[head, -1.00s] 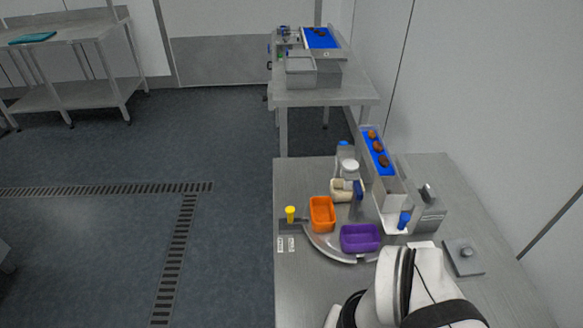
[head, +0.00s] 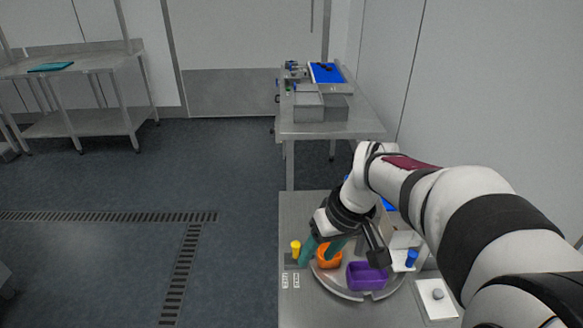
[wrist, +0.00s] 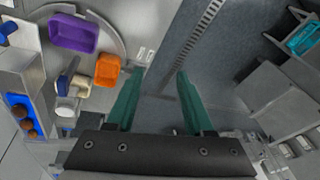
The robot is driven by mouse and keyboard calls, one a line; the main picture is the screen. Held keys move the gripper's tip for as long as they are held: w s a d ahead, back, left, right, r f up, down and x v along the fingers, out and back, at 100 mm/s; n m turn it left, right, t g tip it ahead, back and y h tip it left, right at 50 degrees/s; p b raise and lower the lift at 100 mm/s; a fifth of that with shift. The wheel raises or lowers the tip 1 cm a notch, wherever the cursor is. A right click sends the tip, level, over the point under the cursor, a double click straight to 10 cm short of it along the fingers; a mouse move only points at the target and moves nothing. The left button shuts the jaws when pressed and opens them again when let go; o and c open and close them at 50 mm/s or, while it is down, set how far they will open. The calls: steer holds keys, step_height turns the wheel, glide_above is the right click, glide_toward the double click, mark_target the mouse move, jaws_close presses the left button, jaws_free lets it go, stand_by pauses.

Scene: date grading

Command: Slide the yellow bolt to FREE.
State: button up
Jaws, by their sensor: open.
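The yellow bolt (head: 295,246) is a small upright knob at the left edge of the near bench, beside the orange bin. Two small white labels (head: 290,281) lie just in front of it; their text is too small to read. My gripper (head: 316,258) has teal fingers, spread apart and empty, above the bench just right of the bolt and over the orange bin. The wrist view shows the open fingers (wrist: 160,72) with nothing between them. The bolt cannot be made out there and may be hidden by the left finger. The labels show in it (wrist: 145,54).
The orange bin (head: 329,264) and purple bin (head: 367,284) stand on a curved metal tray right of the bolt. The date chute (wrist: 32,100) with a blue bed is mostly behind my arm. Open floor lies left of the bench.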

mark_target(297, 245)
steer(key=w+f+n+t, duration=0.1)
steer(key=w+f+n, duration=0.4)
steer(key=w, duration=0.8)
steer(key=x, duration=1.5)
steer(key=shift+d+f, duration=0.15)
jaws_close()
steer(key=shift+w, duration=0.1)
